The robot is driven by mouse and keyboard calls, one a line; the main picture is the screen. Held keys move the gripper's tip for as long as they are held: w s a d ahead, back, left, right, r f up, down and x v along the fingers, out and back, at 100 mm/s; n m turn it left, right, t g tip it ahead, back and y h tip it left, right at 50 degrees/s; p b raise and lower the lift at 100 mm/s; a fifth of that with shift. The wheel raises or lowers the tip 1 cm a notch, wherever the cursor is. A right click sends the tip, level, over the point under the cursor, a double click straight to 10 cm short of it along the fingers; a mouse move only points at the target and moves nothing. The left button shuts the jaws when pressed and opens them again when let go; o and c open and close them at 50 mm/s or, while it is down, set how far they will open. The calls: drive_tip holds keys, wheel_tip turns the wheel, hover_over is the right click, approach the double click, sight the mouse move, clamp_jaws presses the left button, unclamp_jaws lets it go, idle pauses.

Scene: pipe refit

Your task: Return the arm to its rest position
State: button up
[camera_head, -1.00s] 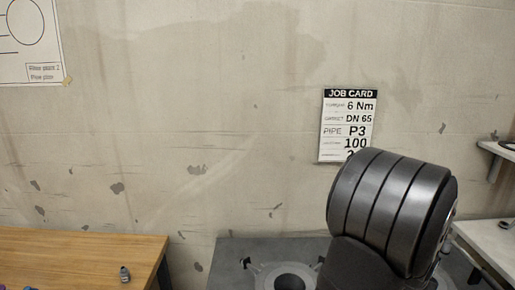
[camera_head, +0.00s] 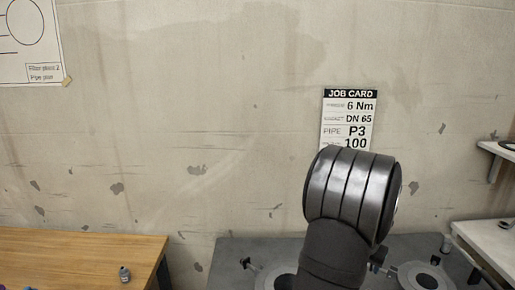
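My arm shows in the head camera view as a dark grey, ribbed joint (camera_head: 352,192) with a dark link below it. It stands in front of the grey metal table and covers the lower part of the job card (camera_head: 348,118) on the wall. My gripper is outside the picture, so I cannot see whether it is open or holds anything.
The grey table (camera_head: 232,250) carries round flanged parts, one (camera_head: 425,277) right of my arm. A wooden bench (camera_head: 75,250) at left holds a small dark item (camera_head: 124,274). A pale bench (camera_head: 490,243) and wall shelf (camera_head: 497,149) stand at right.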

drive_tip(key=w+a+n, duration=0.2)
drive_tip(key=w+a, duration=1.1)
drive_tip(key=a, duration=0.1)
drive_tip(key=shift+n+t+y, duration=0.3)
drive_tip(key=shift+n+y, duration=0.1)
